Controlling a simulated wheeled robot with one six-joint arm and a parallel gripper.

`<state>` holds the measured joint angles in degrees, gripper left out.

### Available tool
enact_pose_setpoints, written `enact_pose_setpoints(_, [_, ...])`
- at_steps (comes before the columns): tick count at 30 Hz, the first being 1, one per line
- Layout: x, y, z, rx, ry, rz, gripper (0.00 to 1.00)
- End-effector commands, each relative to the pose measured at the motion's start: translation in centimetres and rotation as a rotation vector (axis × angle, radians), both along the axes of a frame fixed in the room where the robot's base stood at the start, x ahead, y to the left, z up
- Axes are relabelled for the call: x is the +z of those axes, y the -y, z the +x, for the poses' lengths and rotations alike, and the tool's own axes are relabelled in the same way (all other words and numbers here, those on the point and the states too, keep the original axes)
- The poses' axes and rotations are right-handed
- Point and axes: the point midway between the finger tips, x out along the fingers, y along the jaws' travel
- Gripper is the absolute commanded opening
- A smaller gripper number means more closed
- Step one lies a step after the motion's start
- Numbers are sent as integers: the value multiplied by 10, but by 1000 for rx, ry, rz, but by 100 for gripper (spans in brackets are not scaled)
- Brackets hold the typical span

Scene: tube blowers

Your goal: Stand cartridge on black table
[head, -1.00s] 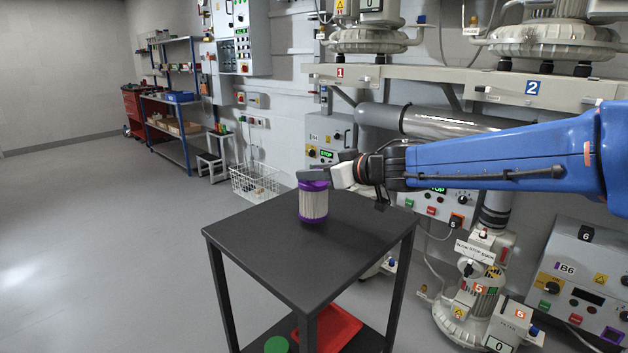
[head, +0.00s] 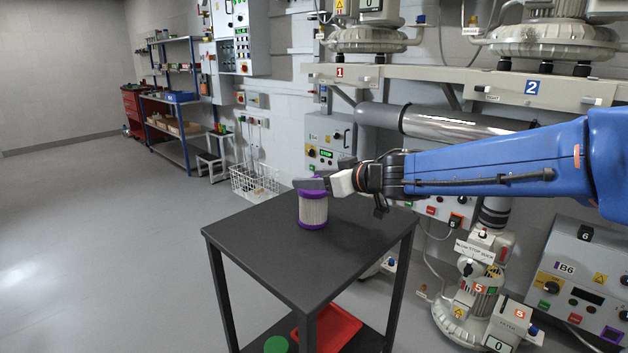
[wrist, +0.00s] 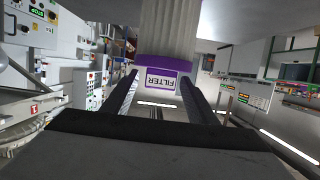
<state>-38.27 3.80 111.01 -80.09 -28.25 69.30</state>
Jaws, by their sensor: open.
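The cartridge (head: 313,211), a pale pleated cylinder with purple ends, is upright on the black table (head: 290,262), near its back edge. Its base appears to rest on the top. My gripper (head: 313,184) reaches in from the right at the cartridge's upper end, and its finger hides part of the purple top. In the wrist view, the cartridge (wrist: 167,38) shows its purple end with a FILTER label between the two dark fingers of my open gripper (wrist: 161,88). Gaps show between the fingers and the label, but I cannot tell whether either finger touches the rim.
The tabletop in front of the cartridge is bare. A red tray (head: 335,326) and a green round thing (head: 276,345) are on the lower shelf. A wire basket (head: 254,184) stands behind the table. Blower equipment (head: 480,290) and a control box (head: 585,285) stand to the right.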

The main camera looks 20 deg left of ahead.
Motion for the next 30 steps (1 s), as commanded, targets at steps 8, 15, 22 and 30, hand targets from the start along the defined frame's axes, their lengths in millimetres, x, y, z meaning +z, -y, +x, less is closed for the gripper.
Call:
enact_pose_setpoints(8, [12,29,-12,-2,2,1,53])
enact_pose_setpoints(15, [25,68,-28,-3,2,1,53])
enact_pose_setpoints(22, [34,96,-39,-2,2,0,53])
enact_pose_setpoints(30, [36,106,-44,0,0,0,53])
